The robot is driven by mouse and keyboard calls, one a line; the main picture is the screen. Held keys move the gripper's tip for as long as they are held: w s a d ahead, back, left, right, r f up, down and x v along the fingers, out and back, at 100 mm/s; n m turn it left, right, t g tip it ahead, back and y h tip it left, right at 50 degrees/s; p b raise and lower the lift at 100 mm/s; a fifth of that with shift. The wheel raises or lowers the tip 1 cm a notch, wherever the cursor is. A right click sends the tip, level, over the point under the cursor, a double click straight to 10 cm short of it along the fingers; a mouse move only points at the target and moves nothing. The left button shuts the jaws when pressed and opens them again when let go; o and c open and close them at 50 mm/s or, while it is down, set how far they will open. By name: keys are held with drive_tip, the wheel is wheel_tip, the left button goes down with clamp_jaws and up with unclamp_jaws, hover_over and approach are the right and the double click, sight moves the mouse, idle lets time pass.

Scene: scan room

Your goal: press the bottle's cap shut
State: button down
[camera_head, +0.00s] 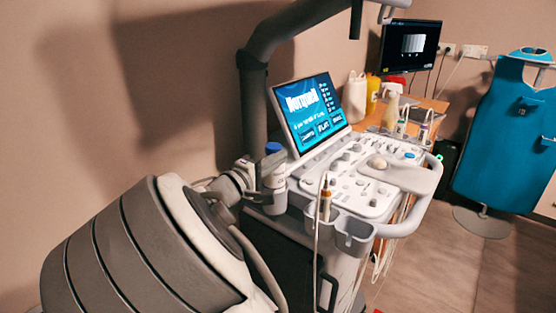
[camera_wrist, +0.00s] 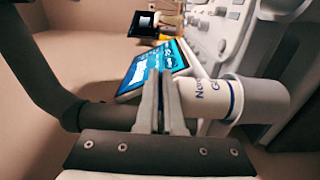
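In the head view a blue cap (camera_head: 273,148) sits on top of a pale upright body, left of the console's screen. In the wrist view a white bottle (camera_wrist: 250,98) with a blue band and dark lettering lies across the picture, just right of my fingers. Its cap end is not clear there; my fingers may hide it. My gripper (camera_wrist: 162,78) has its two fingers together, with nothing visible between them. In the head view my wrist is close beside the blue-capped thing, but the fingertips cannot be made out. I cannot tell whether they touch the bottle or whether the cap is seated.
The console's lit screen (camera_head: 308,112) stands just behind, with the control panel (camera_head: 365,178) to its right. A dark curved support arm (camera_head: 253,105) rises behind. Probe holders (camera_head: 352,235) line the front. Several containers stand on a wooden table (camera_head: 430,104) farther back.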

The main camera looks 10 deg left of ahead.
drive_tip(key=c, duration=1)
unclamp_jaws()
drive_tip(key=p+v, duration=0.3)
drive_tip(key=v, duration=1.4)
drive_tip(key=shift+s+a, duration=0.1)
drive_tip(key=shift+s, duration=0.1)
